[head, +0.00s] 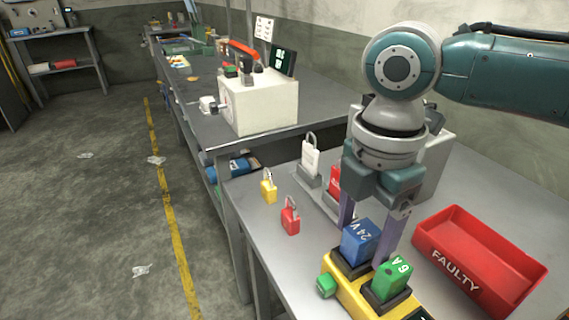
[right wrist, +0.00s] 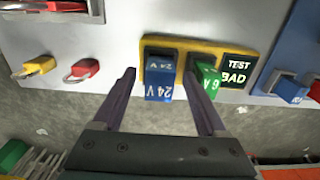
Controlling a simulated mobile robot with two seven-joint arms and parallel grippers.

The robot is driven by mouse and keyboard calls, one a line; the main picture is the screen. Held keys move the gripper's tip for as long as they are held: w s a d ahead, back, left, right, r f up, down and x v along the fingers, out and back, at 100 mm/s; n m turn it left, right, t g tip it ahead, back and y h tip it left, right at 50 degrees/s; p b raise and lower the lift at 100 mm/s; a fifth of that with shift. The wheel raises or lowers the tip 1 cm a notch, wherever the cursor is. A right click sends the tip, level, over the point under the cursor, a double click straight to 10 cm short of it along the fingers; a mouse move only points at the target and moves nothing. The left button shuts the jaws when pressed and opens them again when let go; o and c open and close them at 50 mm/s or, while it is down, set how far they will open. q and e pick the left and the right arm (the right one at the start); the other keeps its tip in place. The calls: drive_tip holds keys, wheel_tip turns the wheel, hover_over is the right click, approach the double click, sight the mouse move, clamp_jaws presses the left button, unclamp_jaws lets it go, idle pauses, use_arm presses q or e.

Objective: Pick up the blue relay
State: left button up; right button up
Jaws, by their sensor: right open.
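The blue relay (head: 360,243), marked 24 V, is seated upright in a socket of the yellow tester (head: 345,287). The green relay (head: 393,277), marked 6 A, stands beside it in the other socket. My right gripper (head: 366,238) is open and points down, with one finger on each side of the blue relay. In the right wrist view the blue relay (right wrist: 159,88) lies between the two spread fingers (right wrist: 160,76). The right finger is close to the green relay (right wrist: 208,84); I cannot tell whether they touch. My left gripper is not in view.
A red FAULTY bin (head: 447,256) stands to the right. A red padlock (head: 290,217) and a yellow padlock (head: 268,187) lie left of the gripper. The wrist view shows a TEST BAD display (right wrist: 237,70) and another blue relay (right wrist: 291,90) at right.

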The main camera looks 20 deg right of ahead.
clamp_jaws()
idle(0.5)
